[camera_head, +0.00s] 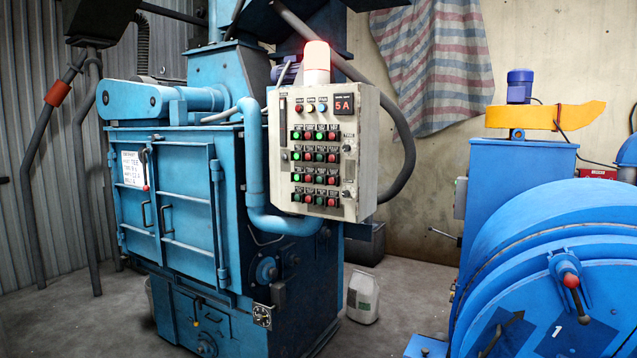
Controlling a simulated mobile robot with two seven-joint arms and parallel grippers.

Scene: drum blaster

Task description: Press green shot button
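A beige control panel (350,180) is fixed to the right side of the blue drum blaster (185,195), in the middle of the view. Its face carries rows of green and red buttons with small dark labels above them. Several green buttons (297,156) form the left end of the rows. The labels are too small to read, so I cannot tell which green button is the shot one. A small display (343,104) at the top right reads "5A". Neither of my grippers shows in the view.
A glowing beacon (317,62) tops the panel. A blue drum machine (560,270) with a red-knobbed lever fills the lower right. A white canister (362,297) stands on the floor below the panel.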

